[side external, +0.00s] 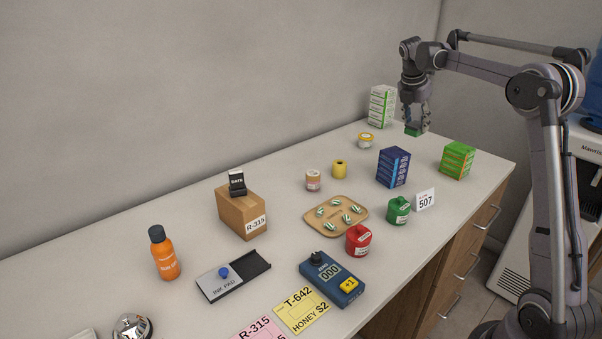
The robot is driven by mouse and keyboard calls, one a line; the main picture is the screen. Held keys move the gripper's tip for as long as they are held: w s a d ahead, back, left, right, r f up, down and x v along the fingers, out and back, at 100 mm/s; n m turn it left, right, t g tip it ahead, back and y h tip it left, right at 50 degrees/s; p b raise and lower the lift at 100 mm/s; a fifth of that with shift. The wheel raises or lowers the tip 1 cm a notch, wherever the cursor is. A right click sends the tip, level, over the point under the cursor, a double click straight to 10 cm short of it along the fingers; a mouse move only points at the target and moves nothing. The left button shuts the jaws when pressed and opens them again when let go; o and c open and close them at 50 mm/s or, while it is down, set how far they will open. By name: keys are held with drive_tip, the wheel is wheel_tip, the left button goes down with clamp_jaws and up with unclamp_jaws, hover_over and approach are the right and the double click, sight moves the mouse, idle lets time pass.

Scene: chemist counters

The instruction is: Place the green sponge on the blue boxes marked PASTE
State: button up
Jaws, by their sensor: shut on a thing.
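My gripper (415,120) points down above the far part of the counter. It is shut on the green sponge (414,130), which hangs between its fingertips; I cannot tell how far above the counter it is. The stack of blue boxes (392,167) stands upright on the counter, nearer to the camera and lower left of the sponge in the picture. The lettering on the blue boxes is too small to read. The sponge is apart from the blue boxes.
Green boxes (457,160) stand right of the blue stack, and white-green boxes (382,106) stand behind. A yellow-lidded tub (365,141), a yellow pot (339,169), a green canister (398,210) and the 507 card (425,200) are nearby. Counter (430,162) shows bare between the blue and green stacks.

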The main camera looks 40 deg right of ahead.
drive_tip(key=w+f, duration=0.1)
drive_tip(key=w+a, duration=0.1)
drive_tip(key=w+a+f, duration=0.1)
drive_tip(key=w, duration=0.1)
drive_tip(key=shift+w+f, duration=0.1)
drive_tip(key=shift+f, duration=2.35)
drive_tip(key=shift+f, duration=0.15)
drive_tip(key=o, duration=0.9)
drive_tip(key=shift+o, duration=0.2)
